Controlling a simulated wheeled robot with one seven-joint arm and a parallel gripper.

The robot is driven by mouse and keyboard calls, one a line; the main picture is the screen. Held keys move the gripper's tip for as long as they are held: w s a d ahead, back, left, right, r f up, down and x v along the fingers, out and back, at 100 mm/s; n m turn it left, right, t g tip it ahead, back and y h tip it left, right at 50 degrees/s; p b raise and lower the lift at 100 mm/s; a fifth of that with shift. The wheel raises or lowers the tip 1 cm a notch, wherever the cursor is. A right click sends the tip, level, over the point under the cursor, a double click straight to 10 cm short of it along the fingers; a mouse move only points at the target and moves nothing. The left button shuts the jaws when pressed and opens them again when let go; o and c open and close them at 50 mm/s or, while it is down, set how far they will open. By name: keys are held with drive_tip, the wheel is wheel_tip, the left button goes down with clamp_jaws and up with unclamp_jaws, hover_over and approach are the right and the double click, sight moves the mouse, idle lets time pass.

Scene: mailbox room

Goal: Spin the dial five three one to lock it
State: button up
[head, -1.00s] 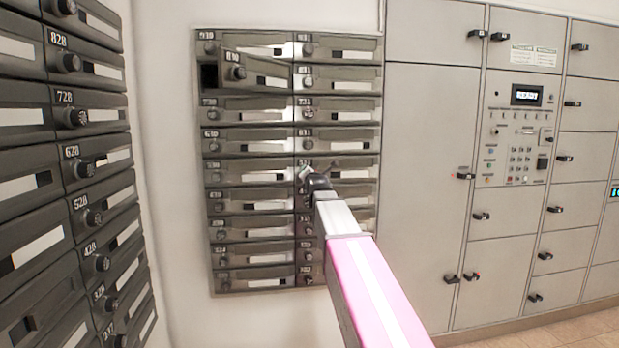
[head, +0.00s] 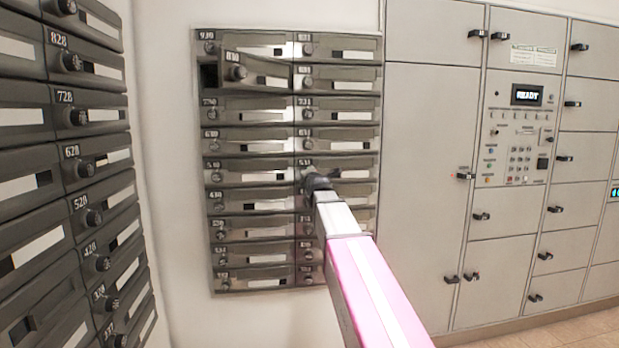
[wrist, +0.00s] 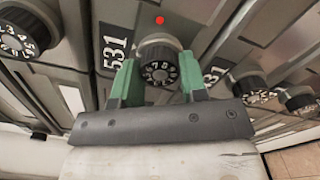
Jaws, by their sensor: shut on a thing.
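The dial of mailbox 531 (wrist: 158,66) is a dark knob with white numerals on a round metal base. It sits below a red dot in the wrist view, with the label 531 (wrist: 116,48) to its left. My gripper (wrist: 158,78) has its two green fingers around this dial, one on each side, and is shut on it. In the head view my gripper (head: 316,182) is at the 531 door in the right column of the middle mailbox bank; it and my arm hide the dial there.
The door of mailbox 830 (head: 256,72) stands ajar at the upper left of the bank. Another bank (head: 85,165) lines the left wall. Grey parcel lockers (head: 430,150) with a keypad panel (head: 520,135) stand to the right. Neighbouring dials (wrist: 250,84) sit close beside my gripper.

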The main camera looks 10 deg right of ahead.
drive_tip(key=shift+f+m, duration=0.1)
drive_tip(key=shift+m, duration=15.5)
drive_tip(key=o, duration=0.9)
